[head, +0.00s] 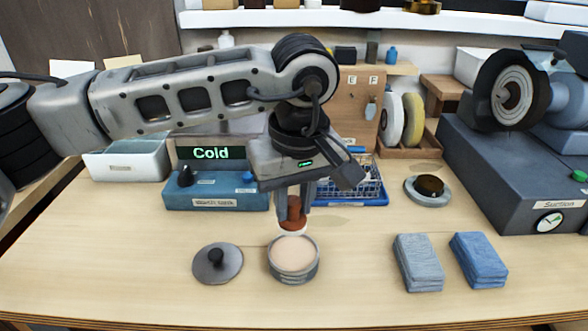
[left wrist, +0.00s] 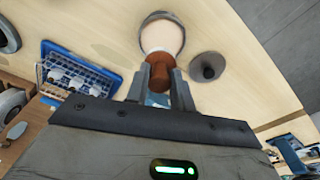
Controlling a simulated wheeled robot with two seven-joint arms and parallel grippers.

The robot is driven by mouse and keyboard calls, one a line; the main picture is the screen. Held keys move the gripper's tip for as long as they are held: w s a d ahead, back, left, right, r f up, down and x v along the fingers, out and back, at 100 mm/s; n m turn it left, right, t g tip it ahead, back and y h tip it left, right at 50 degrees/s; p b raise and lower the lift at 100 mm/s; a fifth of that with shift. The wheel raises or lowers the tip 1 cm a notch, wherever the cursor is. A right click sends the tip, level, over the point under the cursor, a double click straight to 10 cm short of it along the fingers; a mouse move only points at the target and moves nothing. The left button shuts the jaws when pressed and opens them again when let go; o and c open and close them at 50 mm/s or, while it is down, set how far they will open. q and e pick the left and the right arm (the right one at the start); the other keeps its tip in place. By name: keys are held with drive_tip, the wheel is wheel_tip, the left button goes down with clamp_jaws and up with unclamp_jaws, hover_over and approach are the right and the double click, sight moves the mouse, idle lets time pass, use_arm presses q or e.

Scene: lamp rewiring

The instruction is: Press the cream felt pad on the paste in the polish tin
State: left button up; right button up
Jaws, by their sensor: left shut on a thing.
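My left gripper (head: 293,207) is shut on the reddish-brown handle of the cream felt pad (head: 292,232) and holds it upright, felt side down. The open round grey polish tin (head: 292,277) stands on the bench just below and in front of the pad. Pale pinkish paste (head: 294,254) fills the tin. The felt appears at the tin's far rim; whether it touches is unclear. In the left wrist view, the brown handle (left wrist: 158,72) sits between the fingers, with the tin (left wrist: 162,17) beyond it. My right gripper is in neither view.
A grey lid with a dark knob (head: 217,264) lies left of the tin. Grey (head: 419,262) and blue (head: 478,260) folded cloths lie right. A blue wire rack (head: 350,190), a box with a "Cold" display (head: 217,190) and a suction machine (head: 520,175) stand behind.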

sight(294, 223)
use_arm(q)
drive_tip(key=shift+w+d, duration=0.1)
drive_tip(key=shift+s+f+b, duration=0.3)
drive_tip(key=shift+f+b, duration=0.1)
drive_tip(key=shift+f, duration=0.45)
drive_tip(key=shift+f+b, duration=0.65)
drive_tip(key=shift+f, duration=0.8)
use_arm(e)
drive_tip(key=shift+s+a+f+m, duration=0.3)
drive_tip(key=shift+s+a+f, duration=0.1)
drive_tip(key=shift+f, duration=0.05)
use_arm(q)
drive_tip(key=shift+f+b, duration=0.25)
drive_tip(key=shift+b, duration=0.2)
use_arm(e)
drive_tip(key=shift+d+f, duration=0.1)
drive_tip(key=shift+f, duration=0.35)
use_arm(q)
drive_tip(key=shift+f+b, duration=0.3)
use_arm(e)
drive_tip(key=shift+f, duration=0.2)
